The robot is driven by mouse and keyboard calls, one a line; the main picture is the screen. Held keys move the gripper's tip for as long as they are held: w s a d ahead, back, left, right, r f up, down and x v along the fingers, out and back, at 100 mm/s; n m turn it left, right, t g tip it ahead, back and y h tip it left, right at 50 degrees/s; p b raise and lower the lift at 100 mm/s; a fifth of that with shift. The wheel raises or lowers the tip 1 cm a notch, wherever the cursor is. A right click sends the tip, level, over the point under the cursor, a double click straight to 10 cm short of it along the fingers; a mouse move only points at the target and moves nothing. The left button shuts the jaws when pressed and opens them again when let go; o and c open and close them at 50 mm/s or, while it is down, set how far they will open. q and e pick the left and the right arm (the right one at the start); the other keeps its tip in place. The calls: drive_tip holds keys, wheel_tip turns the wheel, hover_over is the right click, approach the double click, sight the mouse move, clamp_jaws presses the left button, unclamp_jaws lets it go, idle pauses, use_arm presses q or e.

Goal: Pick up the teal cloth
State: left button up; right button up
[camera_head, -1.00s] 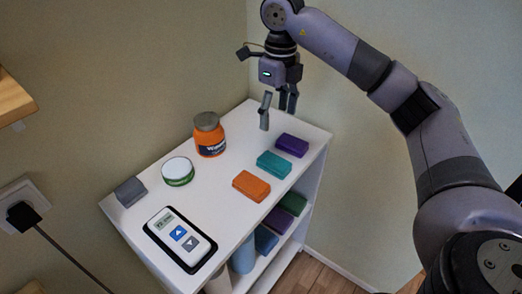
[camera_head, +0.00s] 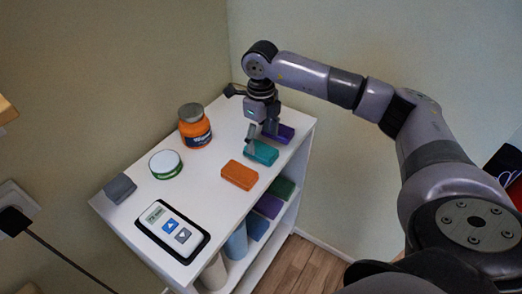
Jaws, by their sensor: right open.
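The teal cloth (camera_head: 262,153), a folded block, lies on the white shelf top between an orange folded cloth (camera_head: 239,175) and a purple folded cloth (camera_head: 281,133). My right gripper (camera_head: 261,138) is open and points down just above the teal cloth, with its fingers overlapping the cloth's far edge in the picture. I cannot tell whether the fingers touch it. The gripper partly hides the purple cloth and the far side of the teal one. My left gripper is not in view.
On the white shelf top (camera_head: 210,165) stand an orange jar (camera_head: 195,130), a round white-and-green tin (camera_head: 166,164), a grey block (camera_head: 119,188) and a white device with buttons (camera_head: 172,230). Lower shelves hold more folded cloths and rolls. Walls stand close behind.

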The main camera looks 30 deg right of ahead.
sight(261, 148)
wheel_tip(261, 148, down, 4)
drive_tip(key=shift+s+r+p, duration=0.15)
drive_tip(key=shift+p, duration=0.3)
drive_tip(key=shift+f, duration=0.35)
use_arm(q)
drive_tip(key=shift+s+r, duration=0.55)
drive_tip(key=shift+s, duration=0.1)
use_arm(e)
drive_tip(key=c, duration=1.2)
